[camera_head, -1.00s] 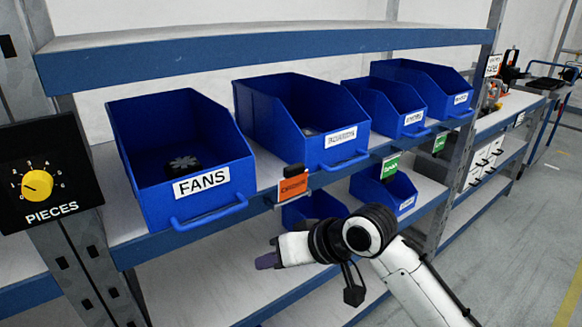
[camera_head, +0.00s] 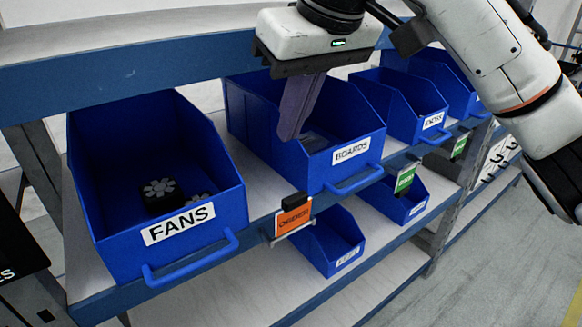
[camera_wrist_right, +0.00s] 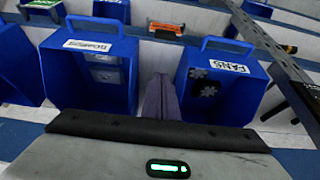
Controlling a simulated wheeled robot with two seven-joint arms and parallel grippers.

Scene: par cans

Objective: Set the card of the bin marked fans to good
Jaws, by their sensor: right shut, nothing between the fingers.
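The blue bin marked FANS (camera_head: 195,245) stands on the shelf at the left of the head view, with black, grey-bladed fans (camera_head: 160,190) inside. Its bin also shows at the right of the right wrist view (camera_wrist_right: 222,112). An orange card (camera_head: 293,218), apparently reading ORDERED, sits in a holder on the shelf's front edge, right of the FANS bin. It also shows in the right wrist view (camera_wrist_right: 165,27). My right gripper (camera_head: 288,134) is shut and empty, pointing down above the BOARDS bin. It is apart from the card. My left gripper is out of view.
The blue BOARDS bin (camera_head: 350,174) stands right of the card, with more blue bins beyond. Green cards (camera_head: 405,178) hang along the same edge. A higher shelf (camera_head: 120,75) runs above the bins. Smaller bins (camera_head: 335,245) stand below. The floor in front is clear.

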